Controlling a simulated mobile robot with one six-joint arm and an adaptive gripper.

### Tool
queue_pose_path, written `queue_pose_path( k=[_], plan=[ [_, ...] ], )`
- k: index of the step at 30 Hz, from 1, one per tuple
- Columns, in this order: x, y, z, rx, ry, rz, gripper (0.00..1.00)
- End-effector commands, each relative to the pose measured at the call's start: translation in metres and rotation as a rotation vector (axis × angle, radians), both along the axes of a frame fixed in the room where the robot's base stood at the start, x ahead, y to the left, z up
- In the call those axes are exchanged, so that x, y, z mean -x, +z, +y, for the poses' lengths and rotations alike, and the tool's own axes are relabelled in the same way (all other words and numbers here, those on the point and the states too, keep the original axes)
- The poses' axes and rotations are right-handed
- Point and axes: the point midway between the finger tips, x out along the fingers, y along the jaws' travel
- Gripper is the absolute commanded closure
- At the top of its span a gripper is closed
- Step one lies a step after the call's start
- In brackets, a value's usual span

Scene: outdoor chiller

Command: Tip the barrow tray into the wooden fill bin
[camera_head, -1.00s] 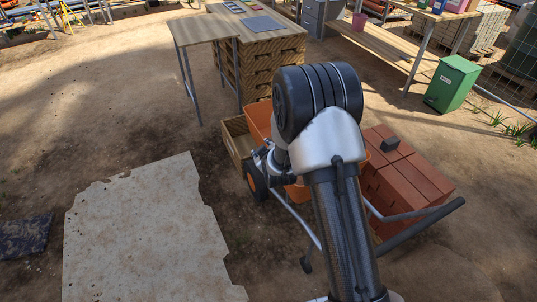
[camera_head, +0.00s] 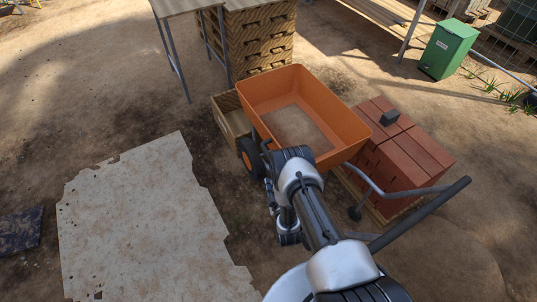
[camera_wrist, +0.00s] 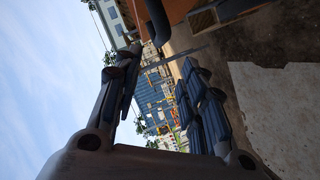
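The orange barrow tray (camera_head: 335,104) sits level and upright in the middle of the head view, with a flat brown layer, like soil, inside. The barrow's black wheel with orange hub (camera_head: 250,162) is at its left, and grey handles (camera_head: 420,215) reach right. The wooden fill bin (camera_head: 218,112) stands on the ground, left of the tray and partly hidden behind it. In the wrist view my gripper (camera_wrist: 158,62) has its fingers spread apart with nothing between them. Part of the orange tray (camera_wrist: 172,9) shows at the top there, beyond the fingertips.
Red bricks (camera_head: 405,155) on a pallet stand close right of the barrow. A stack of wooden crates (camera_head: 262,42) and a table (camera_head: 178,6) are behind the bin. A pale ragged board (camera_head: 140,220) lies at left. A green box (camera_head: 448,48) stands at far right.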

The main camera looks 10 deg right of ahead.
Motion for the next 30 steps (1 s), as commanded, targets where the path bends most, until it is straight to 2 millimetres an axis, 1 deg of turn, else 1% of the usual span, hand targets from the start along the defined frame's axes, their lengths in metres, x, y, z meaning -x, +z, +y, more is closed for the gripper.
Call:
queue_pose_path(
  k=[1, 12, 18, 21, 24, 30],
  plan=[
    [-0.01, -0.003, 0.0, 0.0, 0.0, -0.004, 0.62],
    [-0.089, -0.022, -0.002, -0.001, 0.0, -0.004, 0.62],
    [-0.126, -0.03, -0.002, -0.001, 0.0, -0.001, 0.62],
    [-0.139, -0.032, -0.002, -0.001, 0.001, -0.001, 0.62],
    [-0.147, -0.033, -0.003, -0.001, 0.0, 0.0, 0.62],
    [-0.153, -0.033, -0.003, -0.001, -0.001, 0.001, 0.62]
  ],
)
